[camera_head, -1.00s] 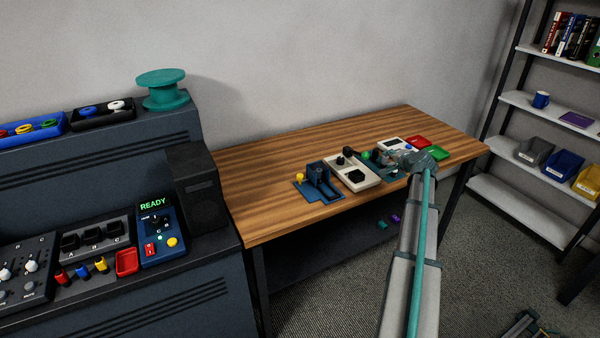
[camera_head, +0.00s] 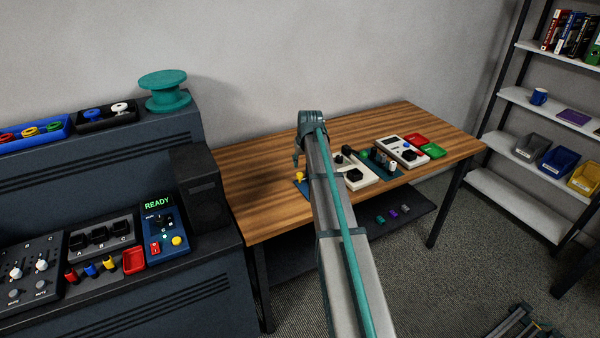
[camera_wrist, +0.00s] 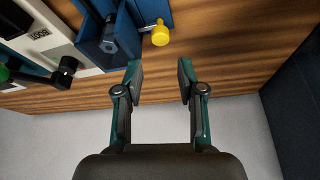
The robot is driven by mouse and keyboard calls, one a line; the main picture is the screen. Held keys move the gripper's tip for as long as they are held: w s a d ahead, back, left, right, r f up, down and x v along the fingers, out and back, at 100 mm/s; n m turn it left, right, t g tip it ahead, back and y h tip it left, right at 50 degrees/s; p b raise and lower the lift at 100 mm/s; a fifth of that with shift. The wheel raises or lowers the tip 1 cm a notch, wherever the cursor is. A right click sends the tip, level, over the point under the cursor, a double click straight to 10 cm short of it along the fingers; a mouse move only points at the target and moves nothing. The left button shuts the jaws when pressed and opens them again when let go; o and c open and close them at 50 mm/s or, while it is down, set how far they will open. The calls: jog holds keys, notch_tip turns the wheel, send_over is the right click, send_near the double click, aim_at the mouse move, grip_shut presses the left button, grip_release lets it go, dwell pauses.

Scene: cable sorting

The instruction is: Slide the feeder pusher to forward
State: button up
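The blue feeder (camera_wrist: 97,49) with a yellow knob (camera_wrist: 160,34) shows at the top of the wrist view; I take this knob to be on the pusher. In the head view the yellow knob (camera_head: 300,176) shows just left of my arm, which hides most of the feeder. My gripper (camera_wrist: 160,76) is open and empty, with its fingers on either side of a gap over bare wood. The knob lies beyond the fingertips, apart from them. In the head view my gripper (camera_head: 296,161) hangs above the table near the knob.
A white control box (camera_head: 357,180) stands right of the feeder on the wooden table (camera_head: 258,186). Red (camera_head: 415,140) and green trays lie farther right. A dark speaker-like box (camera_head: 199,188) and a console with a READY screen (camera_head: 158,203) stand at the left. The table's left part is clear.

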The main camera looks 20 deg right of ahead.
aim_at(300, 174)
jog(key=p+x, duration=0.2)
jog(key=x, duration=0.7)
grip_shut()
